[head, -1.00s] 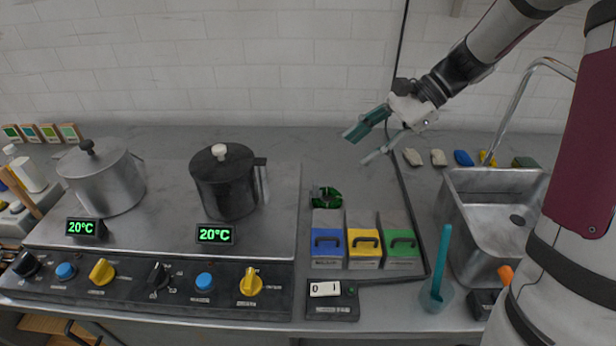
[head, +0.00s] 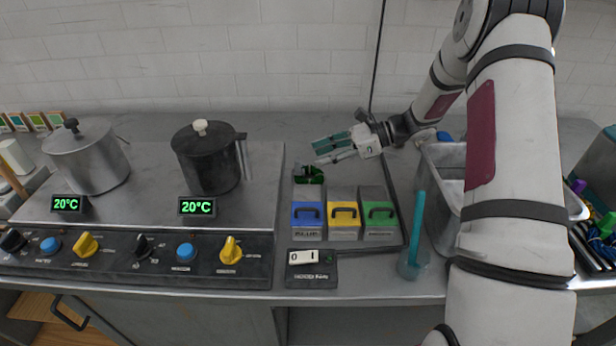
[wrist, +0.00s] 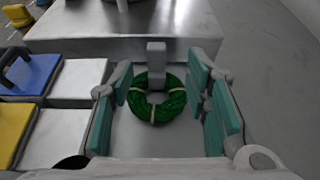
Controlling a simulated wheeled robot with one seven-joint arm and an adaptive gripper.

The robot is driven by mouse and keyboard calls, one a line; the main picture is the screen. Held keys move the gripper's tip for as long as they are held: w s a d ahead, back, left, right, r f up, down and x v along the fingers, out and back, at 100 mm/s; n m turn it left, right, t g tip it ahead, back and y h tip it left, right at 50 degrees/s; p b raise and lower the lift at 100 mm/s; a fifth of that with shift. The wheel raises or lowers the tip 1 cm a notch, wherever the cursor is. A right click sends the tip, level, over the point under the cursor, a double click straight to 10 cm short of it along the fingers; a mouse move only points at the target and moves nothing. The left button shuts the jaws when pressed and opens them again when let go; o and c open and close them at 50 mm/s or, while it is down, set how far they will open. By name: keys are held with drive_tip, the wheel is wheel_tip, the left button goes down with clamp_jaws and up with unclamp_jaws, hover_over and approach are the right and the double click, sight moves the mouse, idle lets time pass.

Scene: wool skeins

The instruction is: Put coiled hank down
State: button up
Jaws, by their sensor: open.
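The coiled hank (wrist: 143,109) is a green ring with pale ties. In the wrist view it lies ahead between my fingers, on a grey surface. A grey upright post (wrist: 156,58) overlaps the ring's far side; I cannot tell whether the ring is around it. In the head view the hank (head: 314,180) is small and dark green, behind the lidded boxes. My gripper (head: 317,153) is open, above and slightly right of the hank in the picture. In the wrist view its teal-padded fingers (wrist: 160,85) stand on either side of the hank, with visible gaps.
Blue (head: 307,214), yellow (head: 343,213) and green (head: 379,213) lidded boxes stand in front of the hank. The stove's steel slab (head: 262,190) and a black pot (head: 206,165) are left.

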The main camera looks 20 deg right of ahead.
sight(299, 164)
drive_tip(key=shift+s+f+x, duration=0.1)
drive_tip(key=shift+f+x, duration=0.05)
drive_tip(key=shift+x, duration=1.65)
drive_tip(key=shift+s+f+x, duration=0.1)
drive_tip(key=shift+f+x, duration=0.05)
drive_tip(key=shift+x, duration=1.6)
drive_tip(key=shift+d, duration=0.1)
clamp_jaws()
